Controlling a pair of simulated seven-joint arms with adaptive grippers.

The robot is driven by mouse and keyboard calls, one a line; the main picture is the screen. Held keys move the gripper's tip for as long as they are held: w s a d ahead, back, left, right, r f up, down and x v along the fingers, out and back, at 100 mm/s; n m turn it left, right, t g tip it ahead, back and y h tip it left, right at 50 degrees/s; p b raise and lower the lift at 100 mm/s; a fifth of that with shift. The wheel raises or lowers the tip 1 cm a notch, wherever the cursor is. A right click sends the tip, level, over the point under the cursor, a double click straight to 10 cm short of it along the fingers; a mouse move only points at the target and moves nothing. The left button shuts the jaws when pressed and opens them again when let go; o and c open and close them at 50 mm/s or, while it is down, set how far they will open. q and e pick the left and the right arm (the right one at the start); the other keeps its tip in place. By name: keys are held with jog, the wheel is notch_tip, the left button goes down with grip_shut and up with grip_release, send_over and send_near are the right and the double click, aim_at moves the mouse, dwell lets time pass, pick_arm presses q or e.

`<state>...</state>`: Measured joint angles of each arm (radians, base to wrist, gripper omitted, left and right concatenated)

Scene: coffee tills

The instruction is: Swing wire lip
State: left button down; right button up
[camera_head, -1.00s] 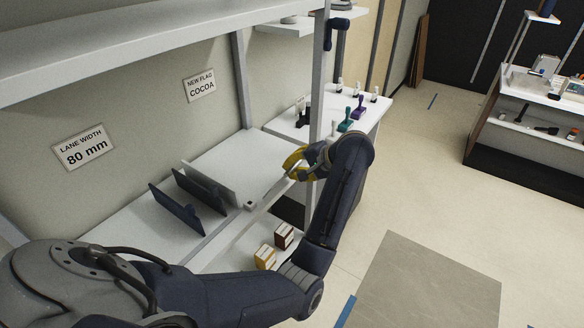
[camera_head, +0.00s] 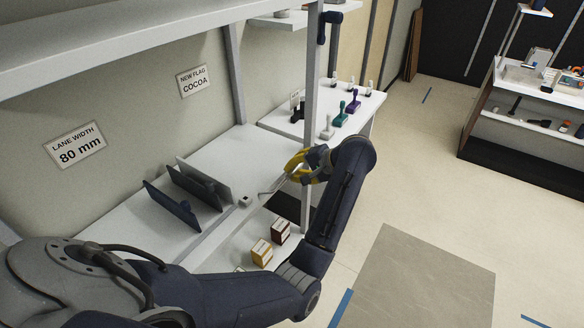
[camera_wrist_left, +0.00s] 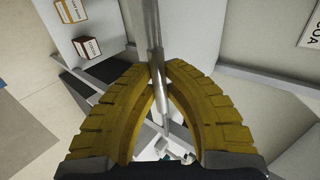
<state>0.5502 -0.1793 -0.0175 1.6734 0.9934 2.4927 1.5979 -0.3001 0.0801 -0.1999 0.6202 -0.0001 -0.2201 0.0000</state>
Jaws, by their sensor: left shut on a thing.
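The wire lip is a thin grey metal rod (camera_head: 274,183) at the front of the white shelf, near a small white block (camera_head: 245,201). My left gripper (camera_head: 292,166) has yellow fingers and is shut on the rod near the grey upright post. In the left wrist view the rod (camera_wrist_left: 152,35) runs from the top edge down between the fingertips (camera_wrist_left: 157,72) and shows again below them. Whether the rod meets the block is too small to tell. My right gripper is not in view.
A brown box (camera_head: 280,231) and a yellow box (camera_head: 261,252) stand on the lower shelf. Dark upright dividers (camera_head: 172,205) stand left on the upper shelf. The grey post (camera_head: 311,95) rises close beside the gripper. Coloured-handled tools (camera_head: 340,115) stand on the counter behind.

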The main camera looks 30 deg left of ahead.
pick_arm(q)
jog(key=shift+d+f, duration=0.55)
jog(key=shift+f, duration=0.3)
jog(key=c, duration=1.4)
grip_release()
jog(key=shift+c, duration=0.2)
jog(key=shift+r, duration=0.1)
